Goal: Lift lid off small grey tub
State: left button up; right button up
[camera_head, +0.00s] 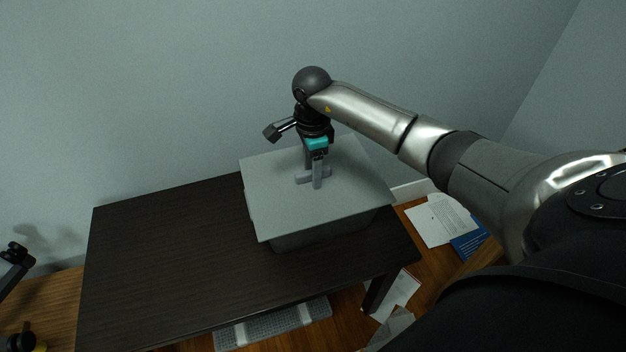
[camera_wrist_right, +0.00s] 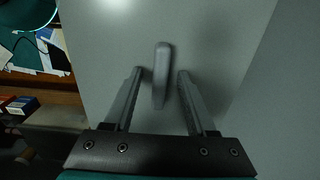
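The small grey tub (camera_head: 300,237) stands on a dark table, covered by a flat, wide light-grey lid (camera_head: 272,205). The lid rests on the tub and overhangs its walls. A grey bar handle (camera_head: 302,179) rises from the middle of the lid; it also shows in the wrist view (camera_wrist_right: 161,78). My right gripper (camera_head: 317,172) points down over the lid at the handle. In the wrist view its two fingers (camera_wrist_right: 160,72) are apart, one on each side of the handle, with gaps showing. My left gripper's fingers are not visible.
The dark table (camera_head: 165,260) is bare to the left of the tub. A wall stands close behind. Papers (camera_head: 440,220) and a blue booklet (camera_head: 470,243) lie on the floor at right. A grey slatted object (camera_head: 270,325) lies below the table's front edge.

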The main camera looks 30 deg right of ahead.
grip_shut()
jog(key=shift+r, duration=0.1)
dwell(0.6)
jog(key=shift+r, duration=0.4)
notch_tip(320, 180, up, 8)
jog(key=p, duration=0.3)
jog(key=shift+w+f, duration=0.1)
jog(key=shift+f, duration=0.1)
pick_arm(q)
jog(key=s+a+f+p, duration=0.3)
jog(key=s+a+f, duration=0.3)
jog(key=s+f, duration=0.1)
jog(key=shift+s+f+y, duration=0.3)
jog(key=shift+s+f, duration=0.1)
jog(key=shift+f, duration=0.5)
pick_arm(e)
notch_tip(320, 180, up, 11)
jog(key=shift+r, duration=0.2)
